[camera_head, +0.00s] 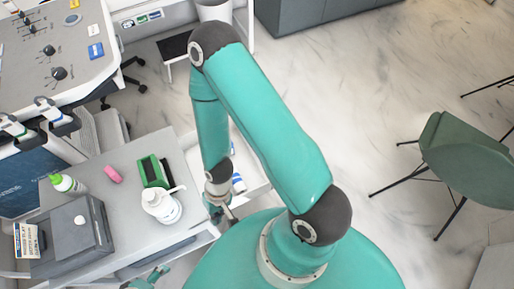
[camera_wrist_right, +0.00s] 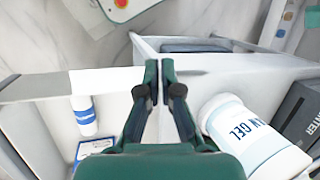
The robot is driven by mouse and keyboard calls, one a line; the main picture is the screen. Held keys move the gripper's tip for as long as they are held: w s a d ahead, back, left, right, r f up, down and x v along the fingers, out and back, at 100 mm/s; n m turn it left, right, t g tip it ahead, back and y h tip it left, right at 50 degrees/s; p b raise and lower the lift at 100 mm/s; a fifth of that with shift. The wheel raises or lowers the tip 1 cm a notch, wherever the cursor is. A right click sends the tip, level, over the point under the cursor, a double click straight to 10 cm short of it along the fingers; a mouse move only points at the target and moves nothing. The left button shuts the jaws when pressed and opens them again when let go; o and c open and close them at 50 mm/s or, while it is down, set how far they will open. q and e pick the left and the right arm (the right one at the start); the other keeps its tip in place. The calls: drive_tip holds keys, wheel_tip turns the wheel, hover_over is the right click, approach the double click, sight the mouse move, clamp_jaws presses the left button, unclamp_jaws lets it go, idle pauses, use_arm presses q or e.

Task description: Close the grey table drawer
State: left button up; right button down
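The grey table (camera_head: 135,155) stands at the left in the head view. Its drawer (camera_head: 257,180) is pulled out on the table's right side, partly hidden behind my right arm. In the right wrist view the open drawer (camera_wrist_right: 35,118) lies at the left, with a pale rim across it. My right gripper (camera_head: 226,213) is low by the drawer and the table edge. In the wrist view its fingers (camera_wrist_right: 158,68) are nearly together, with nothing seen between them, beside the drawer rim; contact cannot be told. My left gripper (camera_head: 151,277) shows only partly at the bottom edge.
A white bottle (camera_wrist_right: 84,115) and a blue-white box (camera_wrist_right: 93,148) lie in the drawer. A gel bottle (camera_head: 160,206), a green box (camera_head: 153,171), a pink item (camera_head: 113,174) and a grey device (camera_head: 70,238) stand on the table. A green chair (camera_head: 465,158) stands right; floor between is clear.

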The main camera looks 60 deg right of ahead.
drive_tip(key=w+d+r+m+b, duration=0.1)
drive_tip(key=w+d+m, duration=0.2)
drive_tip(key=d+m, duration=0.4)
drive_tip(key=w+d+r+m+b, duration=0.1)
drive_tip(key=w+d+m, duration=0.2)
drive_tip(key=d+m, duration=0.45)
drive_tip(key=s+d+r+m+t+h+b, duration=0.1)
drive_tip(key=s+d+m, duration=0.3)
drive_tip(key=d, duration=0.7)
drive_tip(key=s+d+r+m+t+h+b, duration=0.1)
drive_tip(key=s+d, duration=0.4)
drive_tip(key=d, duration=0.6)
drive_tip(key=w+a+f, duration=0.3)
drive_tip(key=a+f, duration=0.2)
drive_tip(key=f, duration=0.4)
drive_tip(key=shift+f+p, duration=0.25)
drive_tip(key=shift+p, duration=0.05)
drive_tip(key=shift+w+a, duration=0.1)
drive_tip(key=shift+a, duration=0.1)
